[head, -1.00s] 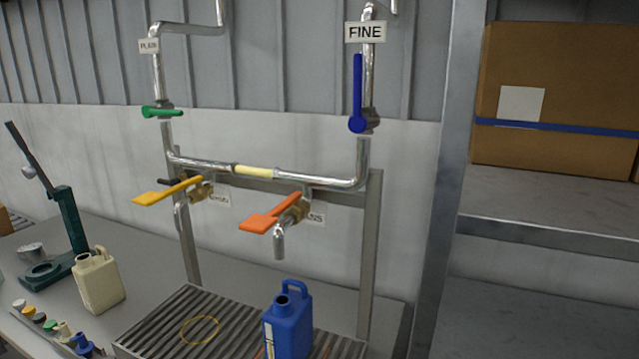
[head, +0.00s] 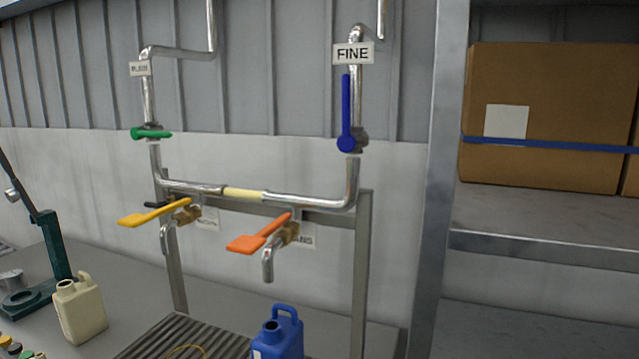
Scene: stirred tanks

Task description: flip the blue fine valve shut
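The blue fine valve (head: 347,115) is on the right vertical pipe in the head view, just below the white FINE label (head: 354,53). Its long blue lever points straight up, in line with the pipe. Its round hub sits at the lower end, against the metal valve body. Neither of my grippers shows in the head view, and nothing touches the lever.
A green valve lever (head: 151,133) lies crosswise on the left pipe. Yellow (head: 153,213) and orange (head: 259,234) levers jut out below. A blue jug (head: 279,338) and a cream jug (head: 80,309) stand below. A metal post (head: 436,180) and shelved cardboard box (head: 555,115) are at right.

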